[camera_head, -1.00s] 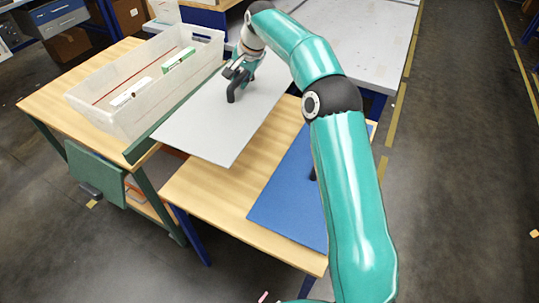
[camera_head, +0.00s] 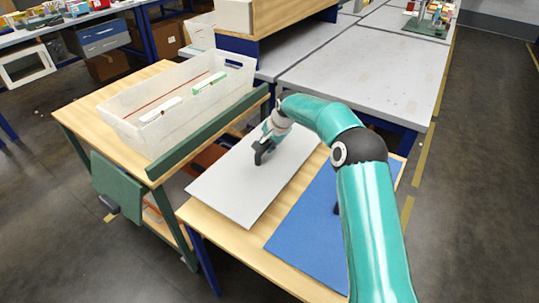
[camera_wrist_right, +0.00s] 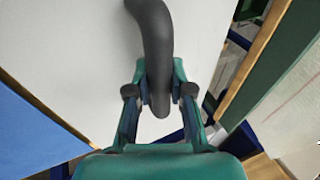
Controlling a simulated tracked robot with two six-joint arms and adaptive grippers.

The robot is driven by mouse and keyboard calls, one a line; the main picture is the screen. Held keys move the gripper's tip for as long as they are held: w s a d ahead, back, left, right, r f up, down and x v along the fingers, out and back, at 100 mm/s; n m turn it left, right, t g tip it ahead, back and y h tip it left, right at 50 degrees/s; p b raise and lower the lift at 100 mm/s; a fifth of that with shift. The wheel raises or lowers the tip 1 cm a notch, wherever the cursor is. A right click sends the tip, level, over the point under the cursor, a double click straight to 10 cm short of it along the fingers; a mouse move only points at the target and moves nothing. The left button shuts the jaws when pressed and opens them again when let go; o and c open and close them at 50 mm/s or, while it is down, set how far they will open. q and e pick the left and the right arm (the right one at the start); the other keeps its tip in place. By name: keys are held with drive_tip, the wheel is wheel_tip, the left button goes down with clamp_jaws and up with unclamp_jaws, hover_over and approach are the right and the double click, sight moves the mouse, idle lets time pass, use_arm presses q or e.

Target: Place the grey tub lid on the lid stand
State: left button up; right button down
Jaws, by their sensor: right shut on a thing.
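The grey tub lid (camera_head: 225,190) is a flat, pale panel with a curved black handle (camera_wrist_right: 152,35). My right gripper (camera_head: 264,150) is shut on that handle; the wrist view also shows its fingers (camera_wrist_right: 158,95) on either side of it. The lid is roughly level over the low wooden table (camera_head: 215,222), left of a blue mat (camera_head: 310,230). I take this table to be the lid stand. I cannot tell whether the lid touches the tabletop. My left gripper is not in view.
An open whitish tub (camera_head: 150,135) holding a white and a green item stands on a higher wooden cart (camera_head: 85,115) to the left. The cart's green side rail (camera_head: 205,135) runs close beside the lid. Grey tables (camera_head: 370,75) stand behind.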

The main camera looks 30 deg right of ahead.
wheel_tip(320, 180, down, 4)
drive_tip(key=shift+f, duration=0.1)
drive_tip(key=c, duration=1)
unclamp_jaws()
drive_tip(key=shift+c, duration=0.2)
drive_tip(key=v, duration=1.2)
